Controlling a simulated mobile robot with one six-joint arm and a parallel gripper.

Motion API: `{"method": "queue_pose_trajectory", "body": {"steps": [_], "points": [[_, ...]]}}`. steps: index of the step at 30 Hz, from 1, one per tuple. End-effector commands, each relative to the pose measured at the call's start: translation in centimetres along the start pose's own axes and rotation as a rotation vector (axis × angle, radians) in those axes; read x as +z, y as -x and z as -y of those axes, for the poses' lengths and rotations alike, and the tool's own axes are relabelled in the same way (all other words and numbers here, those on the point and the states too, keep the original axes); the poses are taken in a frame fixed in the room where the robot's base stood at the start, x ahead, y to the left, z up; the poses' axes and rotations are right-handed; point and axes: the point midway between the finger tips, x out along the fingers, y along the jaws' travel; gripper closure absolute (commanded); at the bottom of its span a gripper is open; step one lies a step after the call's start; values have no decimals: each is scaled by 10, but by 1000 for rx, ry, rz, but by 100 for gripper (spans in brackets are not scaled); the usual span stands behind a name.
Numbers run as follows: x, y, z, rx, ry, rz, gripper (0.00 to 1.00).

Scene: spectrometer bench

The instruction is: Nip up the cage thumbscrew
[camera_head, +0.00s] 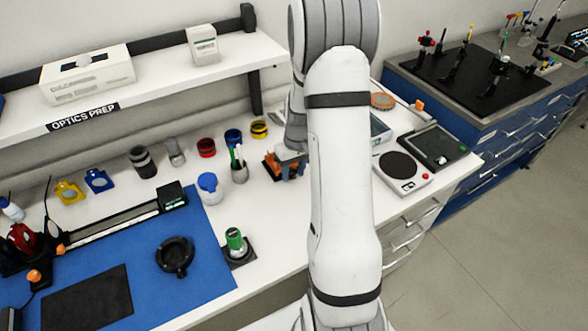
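I cannot make out a cage thumbscrew in this view. A small orange, dark and blue assembly (283,164) stands on the white bench beside the pen cup, partly covered by my arm; I cannot tell whether it is the cage. My white arm rises through the middle of the picture and bends down behind itself. Its grey far end comes down at this assembly. My gripper's fingers cannot be made out there, nor whether they touch anything.
A blue mat (205,283) at front left carries a black ring-shaped mount (174,255) and a rail (110,220). A green-topped canister (235,241), a blue-lidded jar (208,187) and a pen cup (239,170) stand nearby. A balance (403,172) is right of my arm. A shelf (150,90) overhangs the back.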

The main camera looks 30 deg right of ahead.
Motion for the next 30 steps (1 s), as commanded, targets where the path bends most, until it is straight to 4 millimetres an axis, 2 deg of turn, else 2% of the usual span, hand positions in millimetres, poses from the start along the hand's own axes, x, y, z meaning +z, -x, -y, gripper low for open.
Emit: {"method": "queue_pose_trajectory", "body": {"steps": [4,18,30], "points": [[0,0,0,0,0,0,63],[0,0,0,0,-1,0,100],[1,-1,-4,-58,-5,0,100]]}}
